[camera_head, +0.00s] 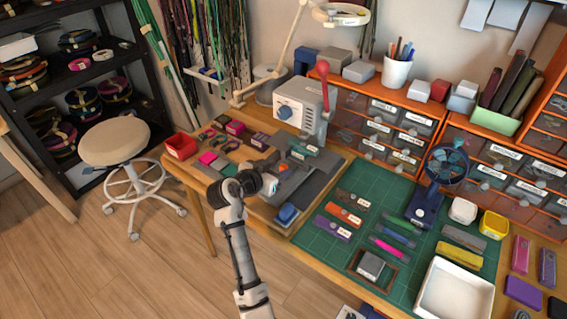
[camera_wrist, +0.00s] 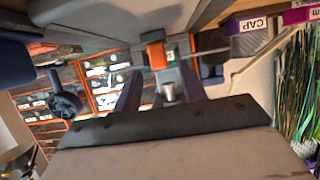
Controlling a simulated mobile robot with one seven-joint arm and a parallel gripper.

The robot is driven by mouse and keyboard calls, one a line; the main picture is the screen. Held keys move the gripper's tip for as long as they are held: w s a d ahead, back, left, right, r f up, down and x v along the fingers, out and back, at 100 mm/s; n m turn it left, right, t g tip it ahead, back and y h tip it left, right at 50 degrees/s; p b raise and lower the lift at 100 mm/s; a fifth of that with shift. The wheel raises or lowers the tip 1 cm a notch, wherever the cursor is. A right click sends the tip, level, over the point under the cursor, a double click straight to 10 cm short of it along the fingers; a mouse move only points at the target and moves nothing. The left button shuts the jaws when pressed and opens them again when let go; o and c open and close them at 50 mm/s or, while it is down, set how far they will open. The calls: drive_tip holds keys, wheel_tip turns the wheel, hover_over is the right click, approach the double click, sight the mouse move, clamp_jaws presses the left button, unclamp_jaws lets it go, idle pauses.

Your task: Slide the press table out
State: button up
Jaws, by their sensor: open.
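The press is a light grey box (camera_head: 300,102) with a blue dial and a red-knobbed lever (camera_head: 323,92), at the back of the wooden bench. Grey flat plates (camera_head: 318,180) lie in front of it; I cannot tell exactly which one is the press table. My gripper (camera_head: 275,182) is low over the left side of these plates. In the wrist view my gripper (camera_wrist: 162,88) is open, its two dark fingers apart. A small silvery piece (camera_wrist: 168,92) and an orange block (camera_wrist: 157,55) show between or beyond the fingers. Contact cannot be told.
A blue block (camera_head: 287,214) sits at the plates' front. A red bin (camera_head: 181,146) and small coloured pieces lie to the left. A green cutting mat (camera_head: 345,240) with labelled bars, a blue fan (camera_head: 440,175) and a white tray (camera_head: 455,290) are to the right. A stool (camera_head: 115,142) stands left.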

sight(283, 166)
drive_tip(key=shift+x, duration=1.9)
